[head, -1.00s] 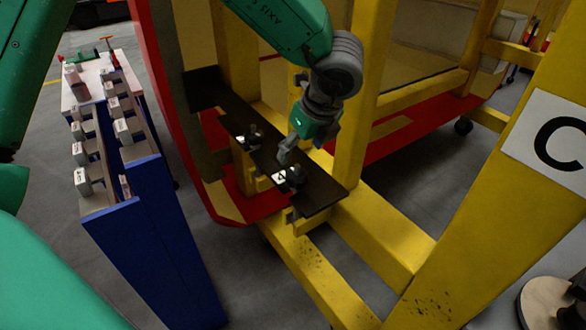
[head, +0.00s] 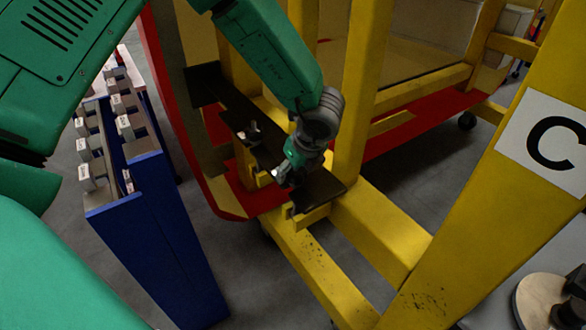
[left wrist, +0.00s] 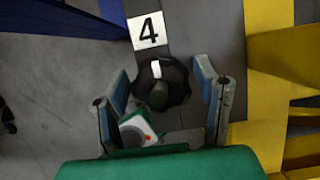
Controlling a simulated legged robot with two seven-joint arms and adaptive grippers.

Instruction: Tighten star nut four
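In the left wrist view a black lobed star nut (left wrist: 178,82) with a stud at its centre sits beside a white label marked 4 (left wrist: 148,31). My left gripper (left wrist: 163,76) is open, with one finger on either side of the nut; I cannot tell whether they touch it. In the head view my left gripper (head: 280,177) is low over the near end of the dark plate (head: 322,189) and hides the nut there. Another star nut (head: 250,133) stands farther along the plate. My right gripper is not in view.
A yellow frame with a post (head: 360,90) stands close to my left wrist, and a yellow beam (head: 380,225) lies in front. A blue rack (head: 158,235) with several grey-white blocks stands at the left. A panel marked C (head: 548,143) is at the right.

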